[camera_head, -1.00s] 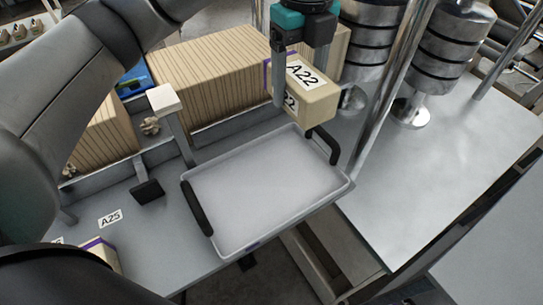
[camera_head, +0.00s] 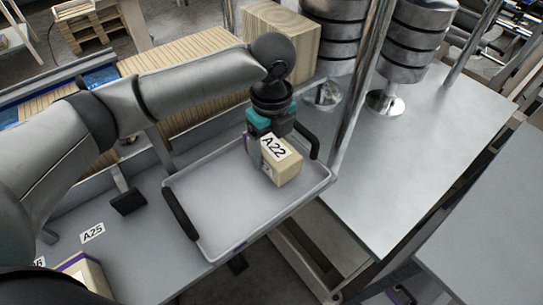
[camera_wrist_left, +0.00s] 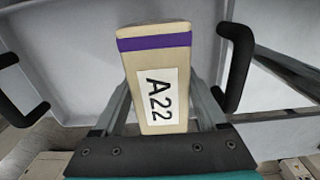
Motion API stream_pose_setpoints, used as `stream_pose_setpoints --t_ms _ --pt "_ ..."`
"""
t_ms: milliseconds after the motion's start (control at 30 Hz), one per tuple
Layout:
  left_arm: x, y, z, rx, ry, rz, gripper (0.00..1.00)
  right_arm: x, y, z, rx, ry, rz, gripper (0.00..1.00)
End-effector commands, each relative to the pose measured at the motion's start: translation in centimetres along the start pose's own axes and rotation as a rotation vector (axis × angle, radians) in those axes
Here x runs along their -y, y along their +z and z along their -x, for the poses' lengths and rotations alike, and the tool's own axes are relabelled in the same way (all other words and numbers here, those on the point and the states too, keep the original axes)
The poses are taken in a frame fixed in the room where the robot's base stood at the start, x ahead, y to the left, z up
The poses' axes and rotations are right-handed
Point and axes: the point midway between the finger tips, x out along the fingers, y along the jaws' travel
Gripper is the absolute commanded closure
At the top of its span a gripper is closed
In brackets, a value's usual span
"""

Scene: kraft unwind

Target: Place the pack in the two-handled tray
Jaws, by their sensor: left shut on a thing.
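The pack (camera_head: 283,168) is a small tan box with a white A22 label. In the left wrist view the pack (camera_wrist_left: 153,62) also shows a purple band across it. My left gripper (camera_head: 268,158) is shut on the pack, with a finger on each side of it. The two-handled tray (camera_head: 215,205) is shallow and light grey, with a black handle at each end. The pack is over the right part of the tray, near the right handle; I cannot tell whether it touches the tray floor. My right gripper is not in view.
A second purple-banded box (camera_head: 84,272) sits at the lower left, near an A25 label (camera_head: 92,232) on the grey surface. A metal post (camera_head: 357,85) stands just right of the tray. Stacked metal cylinders (camera_head: 410,45) stand behind. The left part of the tray is empty.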

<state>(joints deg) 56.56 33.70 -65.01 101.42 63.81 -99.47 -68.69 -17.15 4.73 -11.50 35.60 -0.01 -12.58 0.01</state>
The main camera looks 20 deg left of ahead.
Motion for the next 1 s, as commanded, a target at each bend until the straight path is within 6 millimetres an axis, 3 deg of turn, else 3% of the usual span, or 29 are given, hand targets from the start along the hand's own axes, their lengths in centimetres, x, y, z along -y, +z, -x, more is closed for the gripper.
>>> stream_pose_setpoints --t_ms 200,567,600,800,1000 --pt "0.0 0.0 -2.9 0.001 0.0 0.001 0.97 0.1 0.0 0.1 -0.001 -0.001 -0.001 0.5" --pt "0.0 0.0 -3.2 0.0 0.001 0.0 0.97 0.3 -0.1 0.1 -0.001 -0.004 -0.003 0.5" --pt "0.0 0.0 -3.2 0.0 0.001 0.0 0.21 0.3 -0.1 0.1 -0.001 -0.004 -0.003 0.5" --pt "0.0 0.0 -3.2 0.0 0.001 0.0 0.0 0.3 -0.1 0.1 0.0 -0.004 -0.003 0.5" --pt "0.0 0.0 -3.2 0.0 0.001 0.0 0.0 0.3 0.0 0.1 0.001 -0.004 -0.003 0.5"
